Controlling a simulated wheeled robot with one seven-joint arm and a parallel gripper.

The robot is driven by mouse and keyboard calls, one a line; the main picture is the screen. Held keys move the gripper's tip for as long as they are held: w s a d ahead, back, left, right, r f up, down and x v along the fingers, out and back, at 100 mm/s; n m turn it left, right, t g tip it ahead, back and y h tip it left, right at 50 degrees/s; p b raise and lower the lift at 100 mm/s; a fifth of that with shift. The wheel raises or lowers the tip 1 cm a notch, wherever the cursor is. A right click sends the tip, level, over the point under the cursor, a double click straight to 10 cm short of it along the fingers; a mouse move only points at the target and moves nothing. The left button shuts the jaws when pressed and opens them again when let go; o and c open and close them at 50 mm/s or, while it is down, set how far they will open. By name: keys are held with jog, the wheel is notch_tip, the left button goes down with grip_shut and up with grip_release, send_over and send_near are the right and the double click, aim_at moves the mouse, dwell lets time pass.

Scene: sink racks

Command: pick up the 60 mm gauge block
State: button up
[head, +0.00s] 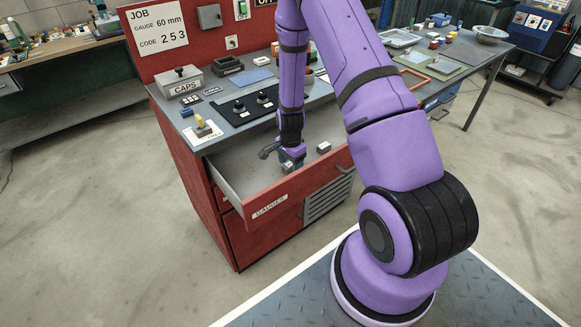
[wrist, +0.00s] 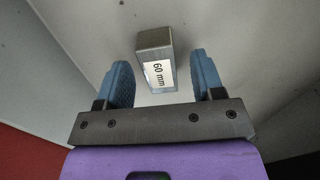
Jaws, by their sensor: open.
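The 60 mm gauge block (wrist: 154,41) is a grey metal block with a white "60 mm" label in the wrist view. It lies in the drawer, between and slightly beyond the fingertips of my gripper (wrist: 160,68). The two blue fingers are open, one on each side, with gaps to the block. In the head view my gripper (head: 291,157) points down into the open drawer marked GAUGES (head: 270,206). A small grey block (head: 288,168) shows right at the fingers; its label is not readable there.
Another small grey block (head: 323,147) lies in the drawer to the right. The drawer walls stand close around my gripper. On the bench top are a CAPS box (head: 184,87), a black panel with knobs (head: 238,108) and a yellow-handled item (head: 200,122). The drawer's left part is clear.

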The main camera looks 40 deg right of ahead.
jog(key=shift+f, duration=0.55)
grip_shut()
